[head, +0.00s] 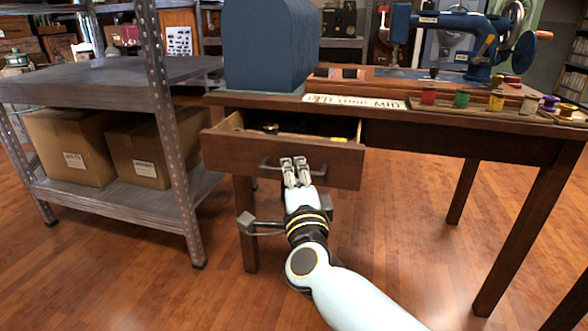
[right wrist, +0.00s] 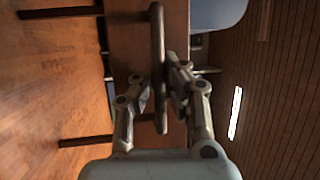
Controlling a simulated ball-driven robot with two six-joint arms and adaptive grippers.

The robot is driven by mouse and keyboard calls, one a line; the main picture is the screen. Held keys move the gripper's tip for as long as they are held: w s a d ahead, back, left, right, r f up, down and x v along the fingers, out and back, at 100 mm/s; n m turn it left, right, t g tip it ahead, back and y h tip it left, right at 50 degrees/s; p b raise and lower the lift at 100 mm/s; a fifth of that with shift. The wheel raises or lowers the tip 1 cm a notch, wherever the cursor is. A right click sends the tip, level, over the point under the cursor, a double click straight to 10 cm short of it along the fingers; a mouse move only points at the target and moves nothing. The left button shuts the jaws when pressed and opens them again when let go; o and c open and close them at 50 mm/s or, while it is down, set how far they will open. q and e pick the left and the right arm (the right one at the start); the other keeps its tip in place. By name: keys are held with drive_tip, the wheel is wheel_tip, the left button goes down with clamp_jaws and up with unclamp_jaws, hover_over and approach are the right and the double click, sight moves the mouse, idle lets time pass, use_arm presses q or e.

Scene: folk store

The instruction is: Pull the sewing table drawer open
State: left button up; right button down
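The wooden sewing table (head: 450,140) stands at the right in the head view. Its drawer (head: 228,155) is pulled partly out, and its inside shows with a few small items, one of them yellow. A dark bar handle (head: 266,164) is on the drawer front. My right gripper (head: 294,164) is at this handle. In the right wrist view, the handle (right wrist: 158,42) runs between the two fingers (right wrist: 161,82), which close around it from both sides. The gripper hides part of the handle in the head view. My left gripper is in neither view.
A blue sewing machine (head: 465,35), a blue case (head: 268,50) and thread spools (head: 462,98) are on the tabletop. A metal shelf (head: 110,80) with cardboard boxes (head: 70,145) stands close by at the left. The floor (head: 420,240) in front is clear.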

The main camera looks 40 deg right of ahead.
drive_tip(key=shift+f, duration=0.25)
drive_tip(key=c, duration=1.4)
unclamp_jaws()
drive_tip(key=shift+r, duration=0.1)
drive_tip(key=v, duration=0.7)
drive_tip(key=shift+s, duration=0.25)
